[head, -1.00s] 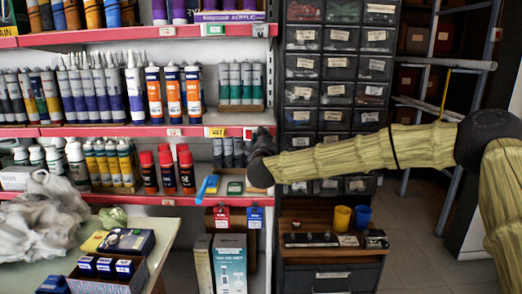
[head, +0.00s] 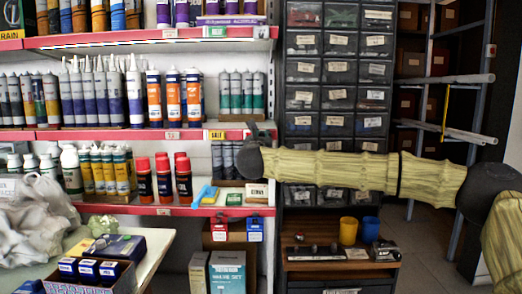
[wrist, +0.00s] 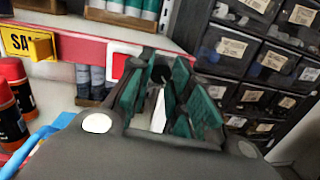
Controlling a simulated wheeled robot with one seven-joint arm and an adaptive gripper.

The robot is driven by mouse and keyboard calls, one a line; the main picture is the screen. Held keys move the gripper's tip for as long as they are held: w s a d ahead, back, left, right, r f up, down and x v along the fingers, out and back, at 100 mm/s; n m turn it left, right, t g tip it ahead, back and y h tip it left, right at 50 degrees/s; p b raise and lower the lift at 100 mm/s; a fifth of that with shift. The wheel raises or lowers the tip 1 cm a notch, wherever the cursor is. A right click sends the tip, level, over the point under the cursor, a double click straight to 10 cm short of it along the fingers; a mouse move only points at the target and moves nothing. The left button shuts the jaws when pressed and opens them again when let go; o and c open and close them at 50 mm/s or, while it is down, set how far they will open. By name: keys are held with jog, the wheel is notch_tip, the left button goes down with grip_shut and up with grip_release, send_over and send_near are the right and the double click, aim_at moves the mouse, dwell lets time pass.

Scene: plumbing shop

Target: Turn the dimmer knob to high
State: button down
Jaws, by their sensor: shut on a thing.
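My gripper (head: 262,130) is at the right end of the red middle shelf edge, in front of the shelf post. The wrist view shows its green-padded fingers (wrist: 156,88) closed around a small dark round piece, which looks like the dimmer knob (wrist: 162,73). The fingers hide most of the knob, and its pointer or marks cannot be made out. In the head view the knob is hidden behind my gripper.
A yellow tag (wrist: 30,43) sticks out from the shelf edge left of my gripper. Red-capped bottles (head: 164,180) stand on the shelf below. A drawer cabinet (head: 302,119) stands close on the right. A bench (head: 149,270) with boxes and a plastic bag is at lower left.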

jog(key=m+b, duration=0.4)
jog(key=m, duration=0.1)
jog(key=shift+f+g+h, duration=0.2)
jog(key=shift+g+h, duration=0.1)
jog(key=shift+g, duration=0.1)
jog(key=shift+r+m, duration=0.1)
jog(key=shift+m, duration=0.2)
jog(key=shift+a, duration=0.1)
jog(key=c, duration=1.3)
grip_release()
jog(key=shift+o, duration=0.2)
jog(key=shift+r, duration=0.1)
jog(key=s+a, duration=0.1)
jog(key=s, duration=1.1)
